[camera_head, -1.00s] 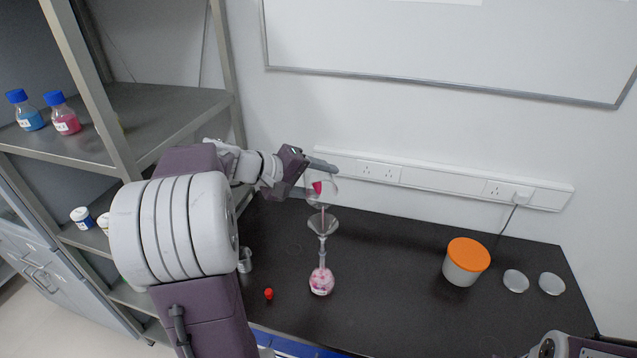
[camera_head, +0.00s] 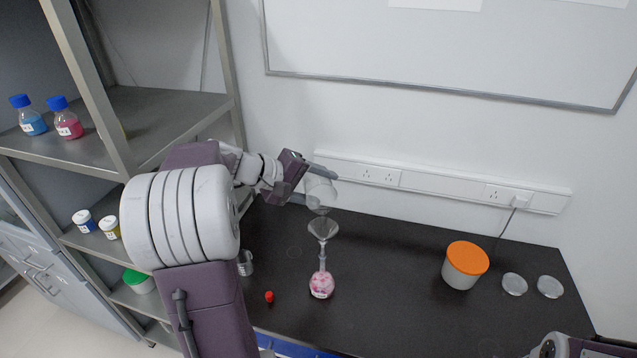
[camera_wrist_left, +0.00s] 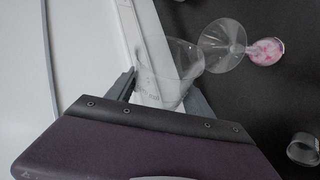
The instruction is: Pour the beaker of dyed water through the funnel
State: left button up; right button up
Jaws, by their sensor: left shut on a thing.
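My left gripper (camera_head: 310,178) is shut on a clear glass beaker (camera_head: 320,193), held tilted above the funnel. The beaker now looks clear, with no pink seen in it; it also shows between the fingers in the left wrist view (camera_wrist_left: 166,90). The clear funnel (camera_head: 323,228) stands upright in the neck of a round flask (camera_head: 321,284) on the black bench. The flask bulb holds pink liquid. In the left wrist view the funnel (camera_wrist_left: 222,45) lies just beyond the beaker's mouth. My right gripper is out of view; only part of that arm shows at the bottom right.
A tub with an orange lid (camera_head: 465,265) and two clear dishes (camera_head: 514,284) stand on the bench's right side. A small red object (camera_head: 269,296) and a small metallic cup (camera_head: 245,263) lie left of the flask. Shelves (camera_head: 160,125) with bottles stand at left. The bench middle is clear.

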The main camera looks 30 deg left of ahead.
pick_arm(q)
jog(key=shift+r+p, duration=0.3)
jog(key=shift+p, duration=0.55)
jog(key=shift+w+f+n+g+h+p, duration=0.1)
jog(key=shift+f+n+g+h+p, duration=0.2)
jog(key=shift+n+g, duration=0.1)
jog(key=shift+w+a+f, duration=0.1)
jog(key=shift+a+f, duration=0.05)
jog(key=shift+f, duration=0.25)
jog(key=w+a+r+p, duration=0.1)
jog(key=p, duration=0.1)
jog(key=w+a+r+p, duration=0.1)
jog(key=r, duration=0.1)
jog(key=shift+w+a+r+p, duration=0.1)
jog(key=shift+w+r+p, duration=0.1)
jog(key=shift+w+p, duration=0.2)
jog(key=shift+w+a+f, duration=0.1)
jog(key=shift+w+a, duration=0.05)
